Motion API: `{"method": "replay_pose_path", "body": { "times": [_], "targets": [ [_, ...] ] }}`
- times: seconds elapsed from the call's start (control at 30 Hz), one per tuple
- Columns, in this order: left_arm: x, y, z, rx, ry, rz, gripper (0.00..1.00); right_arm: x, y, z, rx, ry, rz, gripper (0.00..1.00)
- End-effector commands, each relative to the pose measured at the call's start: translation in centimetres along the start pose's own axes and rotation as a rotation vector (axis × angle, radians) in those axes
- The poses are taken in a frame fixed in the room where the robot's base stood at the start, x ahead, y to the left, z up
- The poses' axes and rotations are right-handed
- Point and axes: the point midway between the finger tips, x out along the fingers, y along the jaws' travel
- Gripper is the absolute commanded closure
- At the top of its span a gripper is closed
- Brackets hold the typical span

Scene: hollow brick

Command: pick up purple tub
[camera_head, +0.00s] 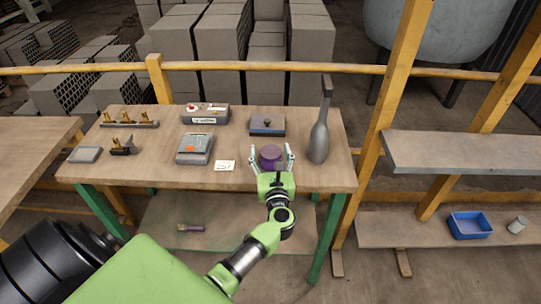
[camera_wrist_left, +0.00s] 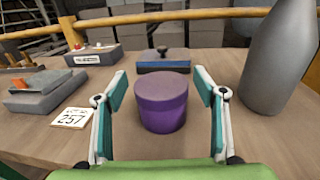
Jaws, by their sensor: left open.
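The purple tub (camera_head: 270,154) is a short round container with a darker, flat lid, standing upright on the wooden table (camera_head: 230,179). In the left wrist view the tub (camera_wrist_left: 162,106) stands midway between the two fingers. My left gripper (camera_head: 271,160) is open, with one finger on each side of the tub. In the wrist view the left gripper (camera_wrist_left: 162,100) shows gaps between each finger and the tub, so neither finger touches it. My right gripper is not in view.
A grey bottle-shaped object (camera_head: 319,140) stands close to the right of the gripper. A blue-grey block with a knob (camera_head: 267,125) sits behind the tub. A number card (camera_head: 225,166) and a grey device (camera_head: 194,149) lie to the left. A yellow rail (camera_head: 220,67) runs behind.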

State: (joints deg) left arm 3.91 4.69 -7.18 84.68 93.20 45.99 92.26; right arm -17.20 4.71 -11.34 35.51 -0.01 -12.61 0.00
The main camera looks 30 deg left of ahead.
Motion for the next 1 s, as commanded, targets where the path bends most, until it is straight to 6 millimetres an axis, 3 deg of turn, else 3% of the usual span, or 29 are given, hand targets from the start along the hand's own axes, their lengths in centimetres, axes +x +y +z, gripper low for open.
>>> {"method": "replay_pose_path", "body": {
  "times": [0.23, 0.43, 0.8, 1.0],
  "targets": [
    [0.2, 0.0, 0.0, 0.0, 0.0, -0.001, 0.36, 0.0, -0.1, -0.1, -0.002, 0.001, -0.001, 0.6],
    [0.2, 0.0, 0.0, 0.0, 0.0, -0.001, 0.83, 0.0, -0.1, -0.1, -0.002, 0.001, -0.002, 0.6],
    [0.1, -0.1, 0.2, 0.0, -0.001, -0.001, 0.83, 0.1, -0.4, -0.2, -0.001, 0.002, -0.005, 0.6],
    [0.1, 0.0, 1.8, -0.005, -0.002, 0.0, 0.83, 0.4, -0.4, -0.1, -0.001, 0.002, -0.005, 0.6]
  ]
}}
